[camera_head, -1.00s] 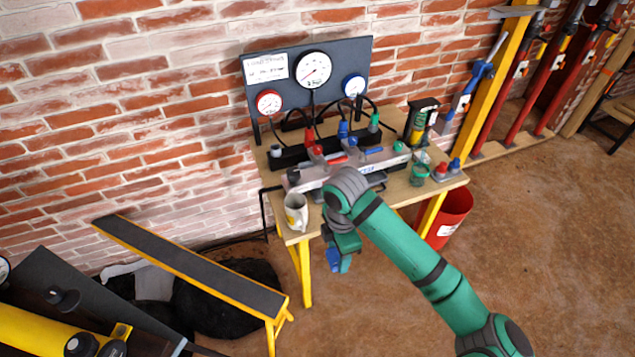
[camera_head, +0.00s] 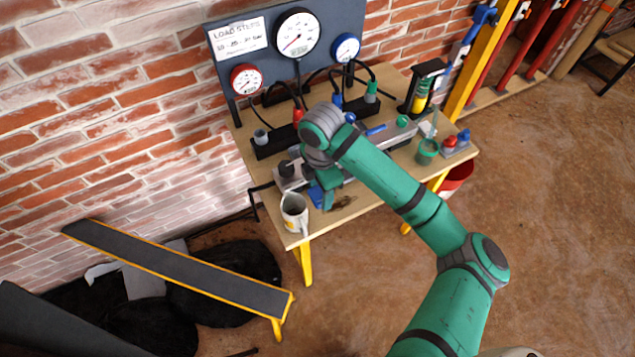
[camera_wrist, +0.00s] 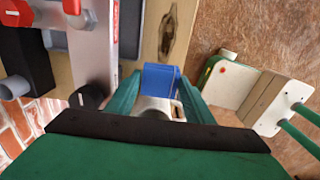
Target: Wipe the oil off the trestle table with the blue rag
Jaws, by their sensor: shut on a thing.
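The trestle table (camera_head: 367,198) has a pale wooden top and yellow legs, and stands against the brick wall. A dark brown oil patch (camera_head: 341,203) lies near its front edge; it also shows in the wrist view (camera_wrist: 168,33). My gripper (camera_head: 322,190) is over the front left of the tabletop, just left of the oil. In the wrist view its green fingers (camera_wrist: 160,92) are shut on the blue rag (camera_wrist: 161,76). The rag also shows in the head view (camera_head: 316,198). I cannot tell whether the rag touches the wood.
A white mug (camera_head: 293,214) stands at the front left corner, close to my gripper. A long grey metal device lies behind the oil, under my arm. A green cup (camera_head: 427,152) is to the right. A gauge panel (camera_head: 297,60) stands behind. A low bench (camera_head: 175,262) is at left.

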